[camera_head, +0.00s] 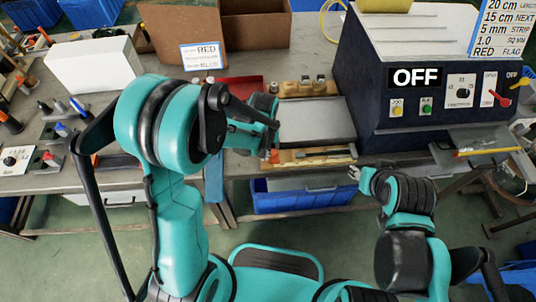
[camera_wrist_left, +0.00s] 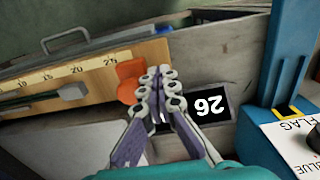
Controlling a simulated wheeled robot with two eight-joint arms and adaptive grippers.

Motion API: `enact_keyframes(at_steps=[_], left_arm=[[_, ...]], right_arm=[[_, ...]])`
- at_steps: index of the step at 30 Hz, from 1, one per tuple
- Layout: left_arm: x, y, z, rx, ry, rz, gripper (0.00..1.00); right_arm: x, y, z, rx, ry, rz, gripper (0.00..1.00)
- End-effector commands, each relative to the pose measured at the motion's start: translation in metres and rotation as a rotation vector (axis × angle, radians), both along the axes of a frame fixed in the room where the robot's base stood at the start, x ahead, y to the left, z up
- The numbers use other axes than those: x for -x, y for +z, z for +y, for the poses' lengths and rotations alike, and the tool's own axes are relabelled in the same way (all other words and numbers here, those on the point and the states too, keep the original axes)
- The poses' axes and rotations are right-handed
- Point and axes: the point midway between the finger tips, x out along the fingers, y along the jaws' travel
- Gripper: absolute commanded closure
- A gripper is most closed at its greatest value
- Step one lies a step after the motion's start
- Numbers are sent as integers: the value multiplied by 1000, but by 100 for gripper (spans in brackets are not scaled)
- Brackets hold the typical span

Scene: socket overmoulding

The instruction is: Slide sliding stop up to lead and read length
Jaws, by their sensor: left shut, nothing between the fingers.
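The wooden measuring board (camera_head: 300,161) lies at the table's front edge in the head view. In the left wrist view the board (camera_wrist_left: 150,52) carries a scale with 15, 20 and 25 marked. The orange sliding stop (camera_wrist_left: 128,82) sits near the 25 end. A green lead (camera_wrist_left: 18,106) lies along the board to a grey block (camera_wrist_left: 72,92), apart from the stop. My left gripper (camera_wrist_left: 160,92) is shut and empty, right beside the stop; contact is unclear. A black display (camera_wrist_left: 207,106) shows 26, upside down. My right gripper (camera_head: 354,173) is in front of the table; its opening is unclear.
A dark machine (camera_head: 410,65) with an OFF display stands at the right. A grey plate (camera_head: 312,120) lies behind the board. A blue bin (camera_head: 300,200) is below the table edge. In the left wrist view a blue post (camera_wrist_left: 292,55) and a FLAG/BLUE label (camera_wrist_left: 297,138) stand at the right.

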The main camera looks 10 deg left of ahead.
Motion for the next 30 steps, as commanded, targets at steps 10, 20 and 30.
enact_keyframes(at_steps=[10, 20, 30], left_arm=[[-3, 0, -12, 0, -2, 0, 100], [-7, 0, -23, 0, -1, 0, 100], [-10, 0, -35, 0, -1, 0, 100]], right_arm=[[0, -1, 0, 0, 0, 0, 60], [0, -2, 0, 0, 0, 0, 60], [0, -3, 0, 0, 0, 0, 60]])
